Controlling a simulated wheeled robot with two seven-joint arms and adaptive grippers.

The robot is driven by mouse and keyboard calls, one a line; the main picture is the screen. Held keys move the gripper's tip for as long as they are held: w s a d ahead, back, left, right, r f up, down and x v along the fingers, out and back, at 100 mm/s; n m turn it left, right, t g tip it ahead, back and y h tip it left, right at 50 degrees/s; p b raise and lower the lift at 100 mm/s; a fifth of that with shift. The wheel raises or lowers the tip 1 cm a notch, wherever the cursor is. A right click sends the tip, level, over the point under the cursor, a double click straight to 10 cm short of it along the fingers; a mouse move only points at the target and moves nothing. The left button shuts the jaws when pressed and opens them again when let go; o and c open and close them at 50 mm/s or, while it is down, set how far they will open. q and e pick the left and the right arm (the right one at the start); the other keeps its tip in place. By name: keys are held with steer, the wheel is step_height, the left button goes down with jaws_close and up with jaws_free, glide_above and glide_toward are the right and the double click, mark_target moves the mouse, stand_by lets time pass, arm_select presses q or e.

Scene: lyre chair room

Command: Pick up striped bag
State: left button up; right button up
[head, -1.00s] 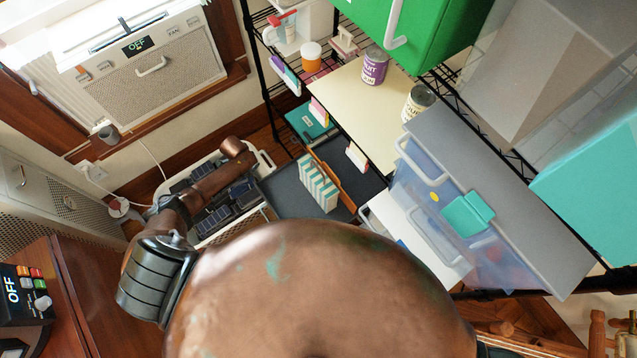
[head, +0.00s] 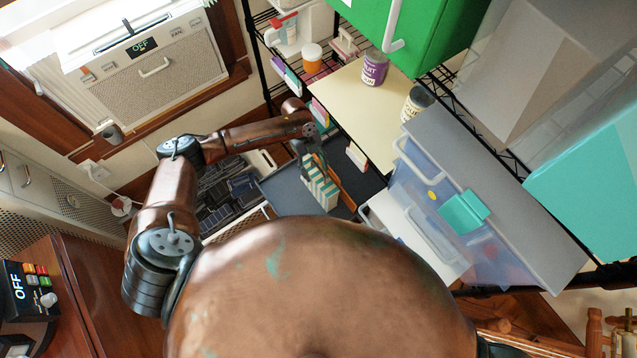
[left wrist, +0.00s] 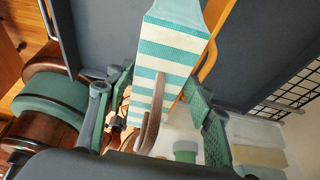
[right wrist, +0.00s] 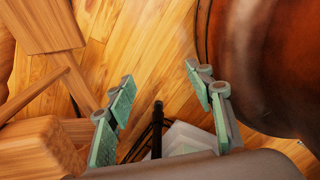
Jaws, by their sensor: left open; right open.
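The striped bag (head: 320,190), teal and white, stands on a dark grey tray on the rack's lower shelf in the head view. My left gripper (head: 312,158) is over it and partly hides it. In the left wrist view the bag (left wrist: 168,50) fills the space between the spread fingers of my left gripper (left wrist: 158,98). The jaws are open, and I cannot tell whether a finger touches the bag. A brown curved strap-like piece shows in front of it. My right gripper (right wrist: 162,85) is open and empty above the wooden floor in the right wrist view.
An orange-brown strip (head: 347,187) lies close beside the bag. A clear bin with a grey lid (head: 490,185) stands to the right. A cream shelf (head: 375,110) with cans is above. Wooden furniture (right wrist: 40,25) is near my right gripper.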

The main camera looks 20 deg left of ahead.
arm_select(q)
steer(key=x, duration=0.4)
steer(key=shift+a+f, duration=0.15)
steer(key=shift+f, duration=0.05)
arm_select(e)
steer(key=shift+w+a+f, duration=0.2)
steer(key=shift+w+a, duration=0.05)
steer(key=shift+w, duration=0.45)
arm_select(q)
steer(key=shift+c, duration=0.7)
steer(key=c, duration=1.1)
arm_select(e)
steer(key=shift+s+d, duration=0.15)
steer(key=shift+s, duration=0.1)
arm_select(q)
steer(key=shift+o, duration=0.2)
steer(key=shift+r, duration=0.1)
